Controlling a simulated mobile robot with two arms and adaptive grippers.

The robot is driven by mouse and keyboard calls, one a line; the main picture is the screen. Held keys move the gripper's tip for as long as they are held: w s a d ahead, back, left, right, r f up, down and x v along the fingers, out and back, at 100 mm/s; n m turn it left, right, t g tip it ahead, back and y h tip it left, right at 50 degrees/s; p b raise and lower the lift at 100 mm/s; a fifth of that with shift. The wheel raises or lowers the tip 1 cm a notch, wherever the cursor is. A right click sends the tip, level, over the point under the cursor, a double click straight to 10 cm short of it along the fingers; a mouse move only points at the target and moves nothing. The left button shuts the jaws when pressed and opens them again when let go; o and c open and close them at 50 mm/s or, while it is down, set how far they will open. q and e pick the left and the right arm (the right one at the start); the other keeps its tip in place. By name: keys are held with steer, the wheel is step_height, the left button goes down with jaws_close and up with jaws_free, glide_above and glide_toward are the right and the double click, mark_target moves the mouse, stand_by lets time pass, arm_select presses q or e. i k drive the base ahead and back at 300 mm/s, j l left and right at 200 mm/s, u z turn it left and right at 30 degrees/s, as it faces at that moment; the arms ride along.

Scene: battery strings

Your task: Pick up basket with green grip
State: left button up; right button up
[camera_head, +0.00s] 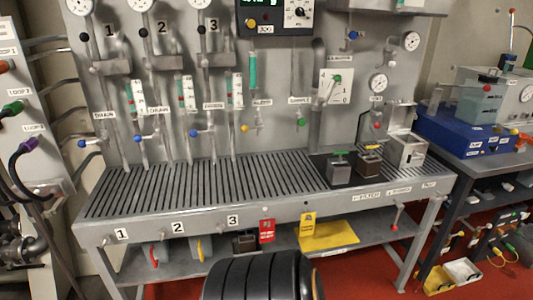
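The basket with the green grip (339,173) is a small dark grey box with a green bar across its top. It sits upright on a dark mat at the right part of the slatted bench top. A similar brownish basket with a yellow grip (369,162) stands close beside it on the right. Neither of my grippers shows in the head view.
An open metal box (405,150) stands right of the baskets. The slatted bench top (215,190) to their left is clear. Behind rises a grey panel with pipes, valves and gauges. A yellow tray (328,236) lies on the lower shelf. A second table with a blue case (465,130) is at right.

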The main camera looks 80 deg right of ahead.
mark_target(338, 170)
steer(key=z, duration=3.5)
